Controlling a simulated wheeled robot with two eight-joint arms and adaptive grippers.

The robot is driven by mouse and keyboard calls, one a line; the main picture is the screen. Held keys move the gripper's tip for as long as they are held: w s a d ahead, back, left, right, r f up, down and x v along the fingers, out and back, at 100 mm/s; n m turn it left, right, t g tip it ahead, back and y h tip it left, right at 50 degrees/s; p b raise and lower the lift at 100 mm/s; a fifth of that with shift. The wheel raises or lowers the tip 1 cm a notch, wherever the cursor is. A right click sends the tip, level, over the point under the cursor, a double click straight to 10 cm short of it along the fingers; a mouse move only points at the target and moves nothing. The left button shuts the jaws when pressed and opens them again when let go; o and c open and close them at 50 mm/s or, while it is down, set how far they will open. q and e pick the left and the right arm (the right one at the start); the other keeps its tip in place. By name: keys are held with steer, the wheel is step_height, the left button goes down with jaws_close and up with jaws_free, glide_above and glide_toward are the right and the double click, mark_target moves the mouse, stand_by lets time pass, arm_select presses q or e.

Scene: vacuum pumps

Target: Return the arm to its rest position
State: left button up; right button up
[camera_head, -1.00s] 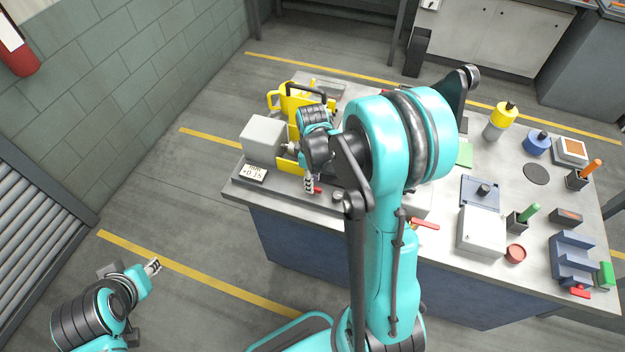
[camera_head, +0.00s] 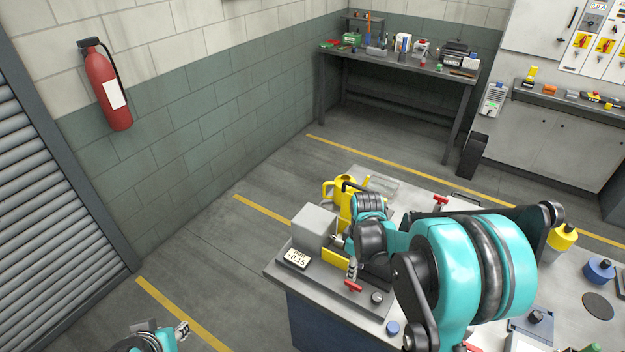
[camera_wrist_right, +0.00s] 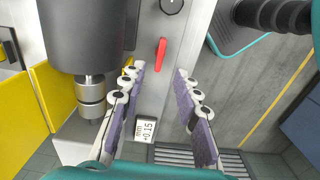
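My right gripper (camera_head: 352,268) is over the front left part of the workbench (camera_head: 279,273), just behind a red lever (camera_head: 353,286). In the right wrist view its two purple-padded fingers (camera_wrist_right: 165,105) stand apart with nothing between them. The red lever (camera_wrist_right: 161,55) shows beyond the fingertips in that view, apart from them. My left gripper (camera_head: 183,330) is low at the bottom left, away from the bench. Its fingers are too small to judge. My right arm crosses the bench and hides part of it.
A grey box (camera_head: 313,228), a yellow pump part (camera_head: 340,190) and a display reading +0.15 (camera_head: 296,258) sit close to the right gripper. Open floor lies left of the bench.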

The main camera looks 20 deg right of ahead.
steer(key=shift+a, duration=0.15)
steer(key=s+a+m+t+b, duration=0.7)
steer(key=s+a+b, duration=0.3)
steer(key=b, duration=0.4)
steer(key=shift+s+a+f+m, duration=0.15)
steer(key=shift+s+f+m, duration=0.2)
steer(key=shift+s, duration=0.2)
